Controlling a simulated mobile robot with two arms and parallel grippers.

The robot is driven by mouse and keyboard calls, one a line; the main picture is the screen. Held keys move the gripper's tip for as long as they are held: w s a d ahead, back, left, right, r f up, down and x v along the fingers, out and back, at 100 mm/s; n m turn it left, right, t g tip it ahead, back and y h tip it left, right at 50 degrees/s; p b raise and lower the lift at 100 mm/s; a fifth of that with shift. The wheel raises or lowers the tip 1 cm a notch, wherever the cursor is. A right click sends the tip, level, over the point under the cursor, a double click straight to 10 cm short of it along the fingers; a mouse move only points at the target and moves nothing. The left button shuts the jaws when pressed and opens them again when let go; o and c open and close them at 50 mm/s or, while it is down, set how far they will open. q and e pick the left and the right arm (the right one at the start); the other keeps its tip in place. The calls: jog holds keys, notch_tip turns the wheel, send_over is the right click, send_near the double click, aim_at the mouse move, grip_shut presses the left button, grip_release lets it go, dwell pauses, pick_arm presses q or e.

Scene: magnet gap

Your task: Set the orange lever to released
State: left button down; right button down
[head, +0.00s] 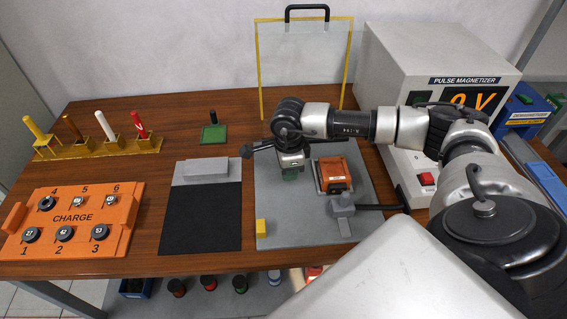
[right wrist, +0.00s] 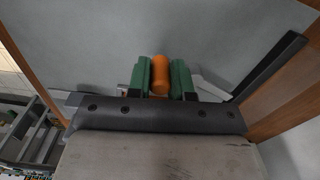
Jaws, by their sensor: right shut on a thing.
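The orange lever (right wrist: 160,75) shows in the right wrist view as a rounded orange end between my two green fingers. My right gripper (right wrist: 159,80) is shut on it, with a finger against each side. In the head view my right gripper (head: 291,173) points down over the left part of the grey plate (head: 285,215), and it hides the lever there. The lever's base and any position marks are hidden, so I cannot tell its setting. My left gripper is not in view.
An orange block (head: 334,174) sits right of my gripper, with a grey clamp and black handle (head: 378,207) in front. The pulse magnetizer (head: 430,65) stands at right, showing 0 V. A clear yellow-edged panel (head: 305,60) stands behind. A black mat (head: 203,217) lies left.

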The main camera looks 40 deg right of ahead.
jog(key=shift+s+d+n+b, duration=0.3)
jog(key=shift+n+b, duration=0.15)
jog(key=shift+n, duration=0.3)
jog(key=shift+s+d+n+b, duration=0.15)
jog(key=shift+d+n+b, duration=0.2)
jog(key=shift+n, duration=0.4)
jog(key=shift+a, duration=0.1)
jog(key=c, duration=1)
grip_release()
notch_tip(320, 180, up, 11)
jog(key=shift+s+f+b, duration=0.1)
jog(key=shift+b, duration=0.35)
